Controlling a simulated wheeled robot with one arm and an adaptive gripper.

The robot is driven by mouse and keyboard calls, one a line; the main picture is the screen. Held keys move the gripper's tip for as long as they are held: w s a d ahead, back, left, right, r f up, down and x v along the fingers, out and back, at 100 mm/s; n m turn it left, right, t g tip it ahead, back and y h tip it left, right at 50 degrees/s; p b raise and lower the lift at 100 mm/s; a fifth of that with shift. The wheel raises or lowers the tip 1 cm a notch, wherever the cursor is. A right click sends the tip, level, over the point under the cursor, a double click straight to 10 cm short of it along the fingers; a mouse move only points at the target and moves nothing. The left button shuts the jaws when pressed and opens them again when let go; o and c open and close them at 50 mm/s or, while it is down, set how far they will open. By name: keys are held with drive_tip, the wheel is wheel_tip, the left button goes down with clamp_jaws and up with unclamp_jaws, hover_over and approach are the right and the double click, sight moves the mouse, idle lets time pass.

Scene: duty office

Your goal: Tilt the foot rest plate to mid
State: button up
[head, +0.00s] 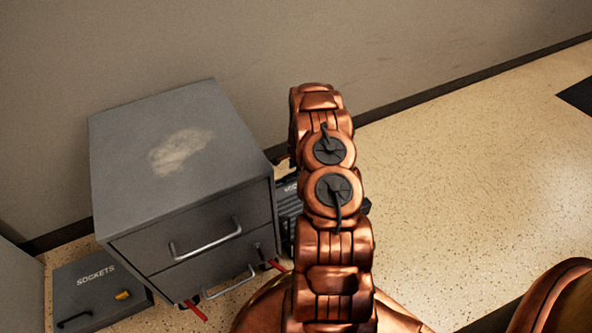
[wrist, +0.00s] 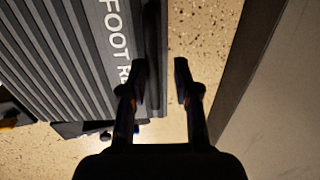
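The foot rest plate (wrist: 75,60) fills the upper left of the wrist view. It is dark grey and ribbed, with white lettering starting "FOOT" near a dark edge strip. In the head view only a small dark part of the foot rest (head: 288,205) shows between the cabinet and my arm, so its tilt is hard to tell. My gripper (wrist: 160,80) is open, with a clear gap between its fingertips. In the wrist picture the left finger overlaps the plate's lettered side, and the edge strip lies between the fingers. I cannot tell whether they touch it. The head view hides my gripper behind my arm.
A grey drawer cabinet (head: 150,170) stands left of my arm, with red pieces at its base. A dark case marked "SOCKETS" (head: 92,290) lies on the floor left of it. The wall (head: 420,50) runs behind. Speckled floor (head: 460,190) is clear to the right.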

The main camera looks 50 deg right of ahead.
drive_tip(key=shift+o, duration=0.8)
drive_tip(key=shift+s, duration=0.15)
drive_tip(key=shift+s+r, duration=0.1)
drive_tip(key=v, duration=1.1)
drive_tip(key=shift+r, duration=0.35)
